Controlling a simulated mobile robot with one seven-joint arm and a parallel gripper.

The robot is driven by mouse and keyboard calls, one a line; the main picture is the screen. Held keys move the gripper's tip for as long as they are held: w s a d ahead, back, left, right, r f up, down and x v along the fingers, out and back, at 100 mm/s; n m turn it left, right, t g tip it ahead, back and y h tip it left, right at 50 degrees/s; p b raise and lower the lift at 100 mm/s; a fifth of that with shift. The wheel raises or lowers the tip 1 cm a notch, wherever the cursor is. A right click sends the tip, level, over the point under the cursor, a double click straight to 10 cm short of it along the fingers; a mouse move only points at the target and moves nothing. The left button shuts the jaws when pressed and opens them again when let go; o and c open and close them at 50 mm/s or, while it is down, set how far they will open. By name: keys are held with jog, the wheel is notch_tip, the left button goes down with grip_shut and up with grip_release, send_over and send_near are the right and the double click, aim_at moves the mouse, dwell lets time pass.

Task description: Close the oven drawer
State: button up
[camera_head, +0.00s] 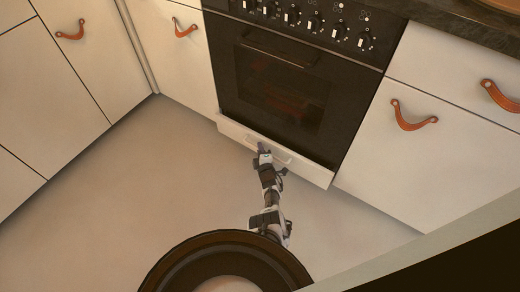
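The oven drawer (312,172) is the low white front under the black oven (268,85). It stands out a little from the oven face, with its top edge showing, so it looks partly open. A pale handle (283,156) sits on its front. My gripper (263,148) is at the drawer front, left of and close to the handle. I cannot tell whether it touches the drawer. The fingers are small and dark here, and I cannot tell whether they are open or shut.
White cabinets with leather pulls stand on both sides, including a right cabinet front (440,165) and a left one (75,50). A dark countertop (470,20) runs along the upper right. The pale floor (140,190) is clear to the left of my arm.

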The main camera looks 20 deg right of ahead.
grip_shut()
jog(key=shift+w+d+f+b, duration=0.1)
jog(key=shift+w+d+b, duration=0.15)
jog(key=shift+b, duration=0.15)
jog(key=w+d+b, duration=0.2)
jog(key=shift+d+f+b, duration=0.1)
jog(key=shift+d+b, duration=0.15)
jog(key=shift+b, duration=0.05)
jog(key=shift+w+d+r, duration=0.2)
jog(key=shift+d+r, duration=0.1)
jog(key=shift+o, duration=1.7)
grip_release()
jog(key=shift+d, duration=0.1)
jog(key=shift+s, duration=0.1)
